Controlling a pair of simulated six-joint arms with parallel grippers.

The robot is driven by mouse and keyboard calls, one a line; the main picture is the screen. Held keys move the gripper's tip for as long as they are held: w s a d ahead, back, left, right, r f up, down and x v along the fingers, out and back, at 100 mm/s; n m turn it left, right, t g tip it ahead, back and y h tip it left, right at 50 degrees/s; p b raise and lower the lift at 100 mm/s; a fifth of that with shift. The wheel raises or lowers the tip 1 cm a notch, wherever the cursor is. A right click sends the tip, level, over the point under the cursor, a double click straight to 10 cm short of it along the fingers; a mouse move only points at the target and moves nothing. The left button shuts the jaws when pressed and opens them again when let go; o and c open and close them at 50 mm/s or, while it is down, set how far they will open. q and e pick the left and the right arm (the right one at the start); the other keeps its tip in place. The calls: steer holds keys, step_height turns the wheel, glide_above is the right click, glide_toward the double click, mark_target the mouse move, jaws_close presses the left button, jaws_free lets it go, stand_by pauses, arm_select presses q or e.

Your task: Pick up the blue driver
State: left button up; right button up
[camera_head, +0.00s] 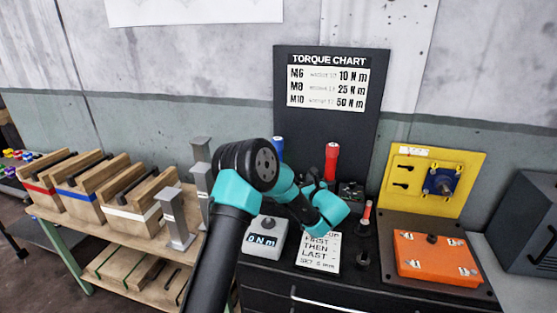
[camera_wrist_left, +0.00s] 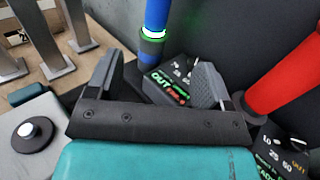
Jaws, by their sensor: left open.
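The blue driver (camera_head: 277,146) stands upright behind my left arm in the head view, with only its upper handle showing. In the left wrist view the blue driver (camera_wrist_left: 156,14) shows its lower handle, a glowing green-white ring and a dark lower part, beside a black block (camera_wrist_left: 172,88) with a lit "OUT" panel. My left gripper (camera_wrist_left: 158,78) is open, with its two fingers apart and nothing held. The driver appears ahead of the fingers, between them in the picture and apart from them. In the head view my left gripper (camera_head: 318,184) is small and partly hidden.
A red driver (camera_head: 331,162) stands to the right. A grey box with a knob (camera_head: 266,238) reads "0 N m". A white card (camera_head: 319,252), a yellow panel (camera_head: 427,180) and an orange box (camera_head: 436,258) are nearby.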

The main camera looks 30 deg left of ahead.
arm_select(q)
steer(key=x, duration=1.2)
steer(key=shift+a, duration=0.15)
steer(key=shift+r+x, duration=0.15)
steer(key=shift+x, duration=1.15)
steer(key=shift+r+x, duration=0.2)
steer(key=shift+x, duration=1.1)
steer(key=shift+s, duration=0.1)
steer(key=shift+r, duration=0.15)
steer(key=c, duration=1.2)
steer(key=shift+c, duration=0.2)
